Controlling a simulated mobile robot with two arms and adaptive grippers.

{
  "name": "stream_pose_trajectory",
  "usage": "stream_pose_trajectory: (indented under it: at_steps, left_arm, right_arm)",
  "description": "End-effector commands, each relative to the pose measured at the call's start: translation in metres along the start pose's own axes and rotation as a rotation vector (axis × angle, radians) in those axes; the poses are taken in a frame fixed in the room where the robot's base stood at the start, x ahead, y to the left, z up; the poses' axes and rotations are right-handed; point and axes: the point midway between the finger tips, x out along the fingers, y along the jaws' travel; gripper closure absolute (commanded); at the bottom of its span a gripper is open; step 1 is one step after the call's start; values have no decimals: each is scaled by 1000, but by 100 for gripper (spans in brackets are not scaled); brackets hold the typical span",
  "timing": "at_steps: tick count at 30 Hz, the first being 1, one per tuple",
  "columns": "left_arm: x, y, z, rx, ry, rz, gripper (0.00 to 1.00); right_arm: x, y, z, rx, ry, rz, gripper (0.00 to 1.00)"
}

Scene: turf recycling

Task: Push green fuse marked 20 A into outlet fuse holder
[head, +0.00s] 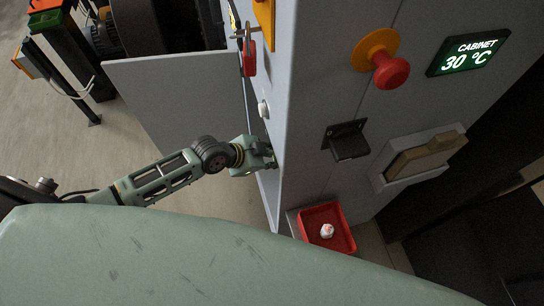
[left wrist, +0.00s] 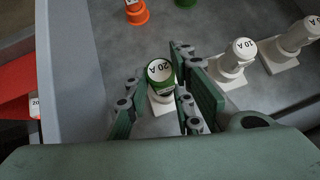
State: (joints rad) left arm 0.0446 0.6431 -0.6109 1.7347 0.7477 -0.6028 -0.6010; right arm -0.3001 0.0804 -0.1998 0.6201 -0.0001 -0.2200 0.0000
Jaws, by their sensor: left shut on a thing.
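The green fuse (left wrist: 160,72) has a white cap marked 20 A and shows in the left wrist view, upright between the fingers of my left gripper (left wrist: 153,103). A white square holder base (left wrist: 160,107) shows just below it. I cannot tell how deep the fuse sits in it. My left gripper is shut on the fuse. In the head view, my left gripper (head: 268,158) reaches in at the cabinet's edge, and the fuse is hidden there. My right gripper is in neither view.
White fuses marked 20 A (left wrist: 238,52) stand in holders to the right. An orange fuse (left wrist: 136,12) is at the top. The grey cabinet (head: 310,100) carries a red button (head: 390,71). A red tray (head: 342,240) with a white fuse (head: 327,230) sits below.

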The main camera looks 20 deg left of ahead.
Motion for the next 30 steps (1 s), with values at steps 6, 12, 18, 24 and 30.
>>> stream_pose_trajectory:
  at_steps: [6,12,18,24,30]
  left_arm:
    - [4,0,-4,0,1,-1,100]
    - [8,-1,-8,0,2,-1,100]
    - [11,-1,-12,0,2,-1,100]
    - [14,0,-15,0,1,0,100]
    - [16,0,-16,0,1,0,69]
  right_arm:
    - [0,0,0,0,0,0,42]
    - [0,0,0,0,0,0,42]
    - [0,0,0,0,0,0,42]
    - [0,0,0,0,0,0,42]
    - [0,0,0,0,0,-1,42]
